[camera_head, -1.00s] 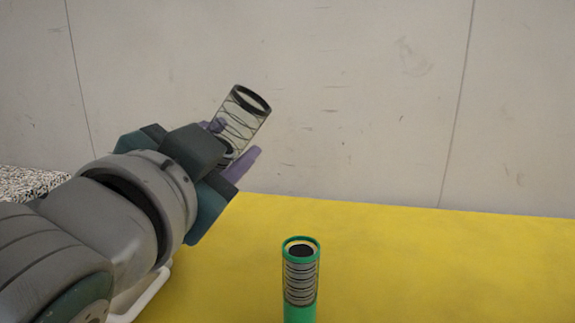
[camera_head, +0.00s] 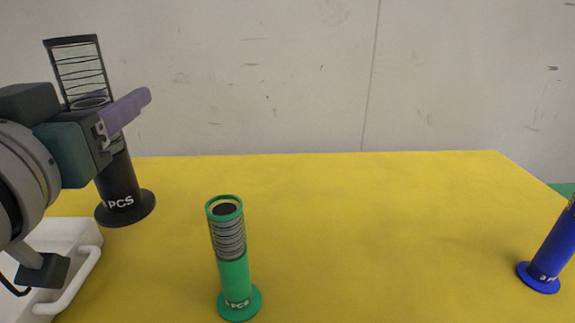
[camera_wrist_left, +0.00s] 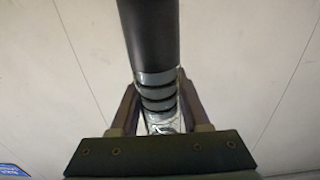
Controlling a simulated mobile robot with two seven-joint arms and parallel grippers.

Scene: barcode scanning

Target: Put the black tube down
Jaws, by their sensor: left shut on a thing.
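The black tube (camera_head: 118,180) has a clear upper part with dark rings, a black rim and a round black base marked "PCS". It stands nearly upright, leaning slightly, at the left of the head view. My left gripper (camera_head: 122,114) is shut on it around its middle and partly hides it. In the left wrist view the tube (camera_wrist_left: 148,38) runs between the two fingers of the gripper (camera_wrist_left: 160,98). The base appears at the yellow table's (camera_head: 330,230) back left; I cannot tell whether it touches. My right gripper is not in view.
A green tube (camera_head: 234,275) stands at the front, right of the black one. A blue tube (camera_head: 555,245) stands at the far right. A white tray (camera_head: 85,232) with a handle is at the lower left. The table's middle is clear, with a wall (camera_head: 240,80) behind.

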